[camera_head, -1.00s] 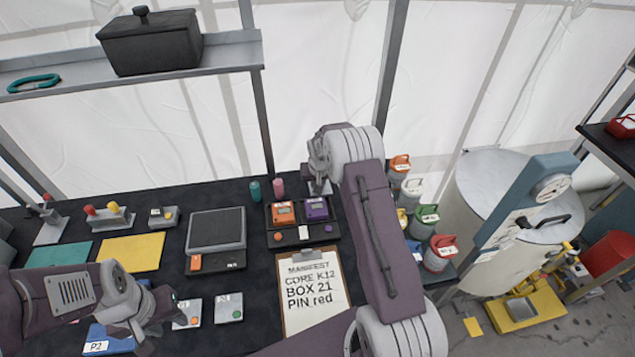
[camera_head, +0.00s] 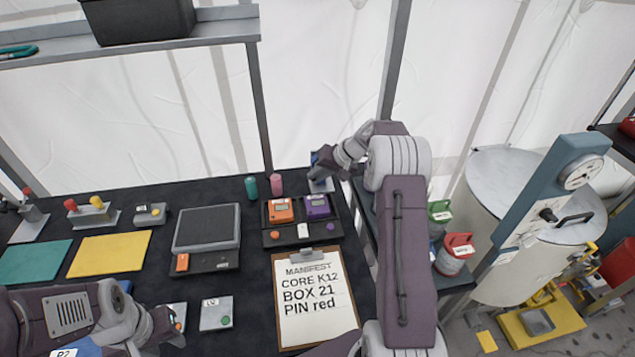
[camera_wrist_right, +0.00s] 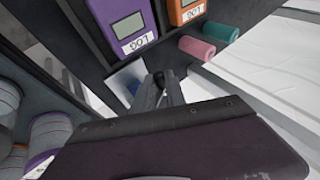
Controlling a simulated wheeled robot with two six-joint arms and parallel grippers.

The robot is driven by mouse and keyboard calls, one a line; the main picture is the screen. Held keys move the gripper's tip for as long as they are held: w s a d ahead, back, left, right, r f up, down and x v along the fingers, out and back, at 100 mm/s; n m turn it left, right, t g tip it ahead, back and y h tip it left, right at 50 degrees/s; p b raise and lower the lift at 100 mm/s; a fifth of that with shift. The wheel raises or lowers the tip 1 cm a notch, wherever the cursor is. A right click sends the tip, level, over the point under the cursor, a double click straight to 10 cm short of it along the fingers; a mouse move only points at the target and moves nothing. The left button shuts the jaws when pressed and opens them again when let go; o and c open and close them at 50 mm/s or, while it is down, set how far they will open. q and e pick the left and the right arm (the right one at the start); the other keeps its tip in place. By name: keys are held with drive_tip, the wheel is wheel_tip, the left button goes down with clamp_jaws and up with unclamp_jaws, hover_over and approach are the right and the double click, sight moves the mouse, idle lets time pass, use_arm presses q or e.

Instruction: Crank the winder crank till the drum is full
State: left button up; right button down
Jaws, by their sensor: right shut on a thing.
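My right gripper (camera_head: 322,168) is at the back right corner of the black table, just behind the purple LOG device. In the right wrist view its fingers (camera_wrist_right: 160,85) are shut on a small dark knob (camera_wrist_right: 158,74), which I take to be the winder crank's handle. A pale and blue piece, perhaps the winder (camera_wrist_right: 126,80), shows beside the fingers. The rest of the crank and the drum are hidden by the gripper, so the drum's fill cannot be read. My left gripper (camera_head: 165,328) is over the table's front left; its jaws are unclear.
Purple (camera_head: 317,206) and orange (camera_head: 280,210) LOG devices sit in a dark tray close to the right gripper. A manifest clipboard (camera_head: 315,300) lies in front. Lidded canisters (camera_head: 455,252) stand right of the table.

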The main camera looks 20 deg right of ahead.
idle(0.3)
drive_tip(key=c, duration=1.4)
unclamp_jaws()
drive_tip(key=shift+d, duration=0.1)
drive_tip(key=shift+o, duration=0.2)
drive_tip(key=shift+r, duration=0.1)
drive_tip(key=b+v, duration=0.1)
drive_tip(key=v, duration=0.8)
drive_tip(key=shift+s, duration=0.1)
